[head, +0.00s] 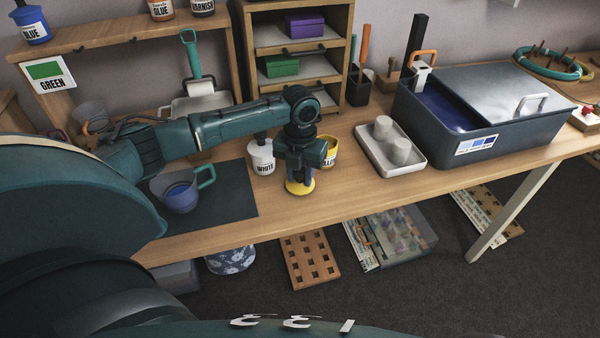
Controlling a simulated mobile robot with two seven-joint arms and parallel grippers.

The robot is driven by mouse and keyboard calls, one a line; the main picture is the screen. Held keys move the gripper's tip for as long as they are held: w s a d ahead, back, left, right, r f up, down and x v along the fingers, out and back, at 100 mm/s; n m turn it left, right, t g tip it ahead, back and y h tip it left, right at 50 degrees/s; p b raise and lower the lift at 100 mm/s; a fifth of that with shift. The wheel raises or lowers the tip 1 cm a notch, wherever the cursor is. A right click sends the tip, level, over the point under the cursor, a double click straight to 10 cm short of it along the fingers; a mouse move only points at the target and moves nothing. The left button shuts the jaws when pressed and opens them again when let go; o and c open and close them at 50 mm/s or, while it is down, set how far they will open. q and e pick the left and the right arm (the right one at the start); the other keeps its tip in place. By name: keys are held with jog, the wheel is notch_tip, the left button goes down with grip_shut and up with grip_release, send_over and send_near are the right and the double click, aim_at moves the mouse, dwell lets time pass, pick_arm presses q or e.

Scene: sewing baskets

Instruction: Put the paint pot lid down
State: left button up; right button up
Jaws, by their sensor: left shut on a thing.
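My left gripper (299,178) points down near the front edge of the wooden table and is shut on the yellow paint pot lid (300,189). The lid is a flat round disc at or just above the table top; I cannot tell whether it touches. The yellow paint pot (331,157) stands just behind and to the right of the gripper, partly hidden by it. My right gripper is not in view.
A dark mat (237,190) with a blue-filled cup (181,196) lies to the left. A tray (373,157) with two light cups stands to the right, before a large dark basin (520,135). The table (350,197) is bare along its front edge around the lid.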

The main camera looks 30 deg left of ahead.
pick_arm(q)
jog(key=o, duration=0.9)
jog(key=shift+f, duration=0.1)
jog(key=shift+o, duration=0.2)
notch_tip(320, 180, up, 12)
jog(key=shift+r+p, duration=0.2)
jog(key=shift+p, duration=0.15)
